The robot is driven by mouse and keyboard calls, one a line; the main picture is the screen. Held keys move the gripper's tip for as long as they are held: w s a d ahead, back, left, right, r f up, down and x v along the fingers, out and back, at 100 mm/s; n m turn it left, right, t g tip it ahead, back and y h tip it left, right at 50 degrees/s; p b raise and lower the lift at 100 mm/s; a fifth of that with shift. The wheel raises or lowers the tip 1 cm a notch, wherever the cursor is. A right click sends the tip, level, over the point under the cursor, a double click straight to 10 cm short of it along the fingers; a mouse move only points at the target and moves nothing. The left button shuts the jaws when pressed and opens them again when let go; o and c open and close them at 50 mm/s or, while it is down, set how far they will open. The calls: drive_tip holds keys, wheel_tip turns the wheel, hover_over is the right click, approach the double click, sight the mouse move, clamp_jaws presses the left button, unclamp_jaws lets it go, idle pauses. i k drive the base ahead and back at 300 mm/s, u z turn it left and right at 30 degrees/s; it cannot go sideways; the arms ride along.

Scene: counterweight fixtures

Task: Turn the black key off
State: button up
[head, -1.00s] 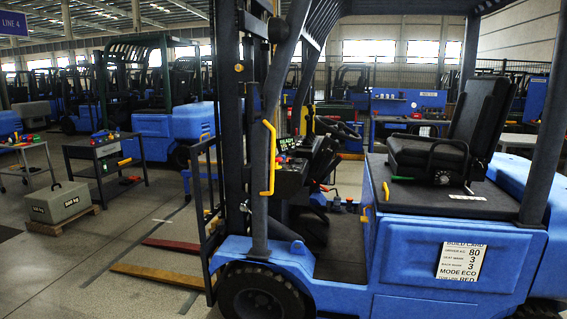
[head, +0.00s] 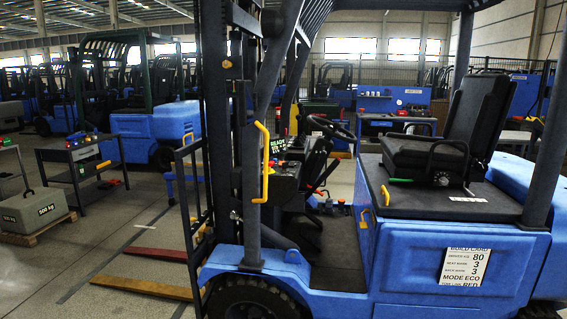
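A blue forklift (head: 420,262) fills the middle and right of the head view, seen from its side. Its dark dashboard (head: 292,172) carries a small display with green text (head: 279,146). The steering wheel (head: 332,127) stands just right of it. I cannot make out the black key; it is too small or hidden near the dashboard. My gripper is not in view.
A yellow grab handle (head: 262,162) is on the front post, and the black seat (head: 440,150) is at right. Forks lie low at left. A 500 kg block (head: 33,211) on a pallet and a dark cart (head: 85,172) stand left, with open floor between.

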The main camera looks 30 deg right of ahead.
sight(285, 165)
drive_tip(key=i, duration=1.25)
drive_tip(key=u, duration=0.05)
